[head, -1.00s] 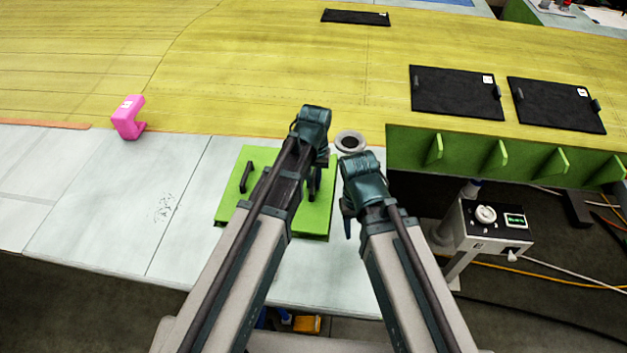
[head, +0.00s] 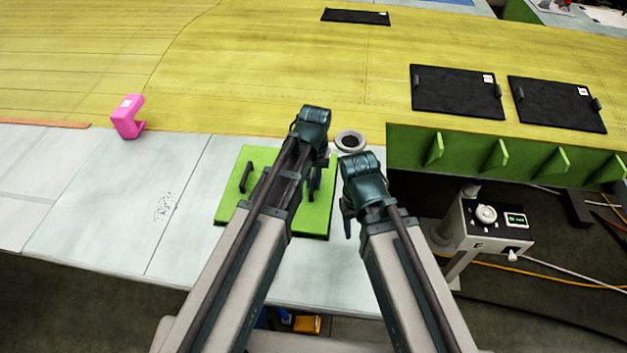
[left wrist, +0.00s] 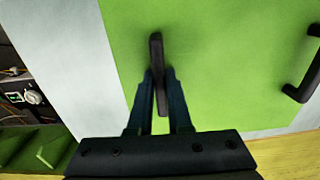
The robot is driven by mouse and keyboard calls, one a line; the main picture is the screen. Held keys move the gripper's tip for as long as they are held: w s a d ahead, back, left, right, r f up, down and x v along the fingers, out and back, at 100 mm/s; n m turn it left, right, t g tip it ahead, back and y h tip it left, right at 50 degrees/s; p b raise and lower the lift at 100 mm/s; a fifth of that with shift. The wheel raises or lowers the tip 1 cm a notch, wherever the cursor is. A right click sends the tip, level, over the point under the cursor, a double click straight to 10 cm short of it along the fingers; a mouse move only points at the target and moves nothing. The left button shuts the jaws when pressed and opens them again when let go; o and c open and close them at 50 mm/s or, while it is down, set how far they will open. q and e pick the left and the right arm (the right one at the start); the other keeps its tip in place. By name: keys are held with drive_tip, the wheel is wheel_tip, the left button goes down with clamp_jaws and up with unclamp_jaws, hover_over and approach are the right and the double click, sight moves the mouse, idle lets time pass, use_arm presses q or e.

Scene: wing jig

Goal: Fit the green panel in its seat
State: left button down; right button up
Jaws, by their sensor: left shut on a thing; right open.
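The green panel (head: 262,157) lies on or just over the pale surface at the front of the wing, partly hidden by my left arm. It has a dark handle (head: 246,177) near its left edge and another under my left gripper (head: 314,185). In the left wrist view, my left gripper (left wrist: 158,90) is shut on that second handle (left wrist: 157,60), its fingers on either side of the bar. My right gripper (head: 347,224) is open and empty, just right of the panel. I cannot make out a seat for the panel.
A pink block (head: 127,118) stands at the left. Black panels (head: 456,93) lie on the yellow wing skin (head: 270,60). A grey ring (head: 350,141) sits behind my grippers. A green ribbed edge (head: 480,152) and a control box (head: 490,225) border an open gap at right.

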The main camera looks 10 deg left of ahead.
use_arm(q)
drive_tip(key=shift+f+b, duration=1.3)
drive_tip(key=shift+f, duration=0.05)
use_arm(e)
drive_tip(key=shift+f, duration=1.35)
use_arm(q)
drive_tip(key=c, duration=0.8)
unclamp_jaws()
use_arm(e)
drive_tip(key=shift+s, duration=0.1)
use_arm(q)
drive_tip(key=shift+o, duration=0.2)
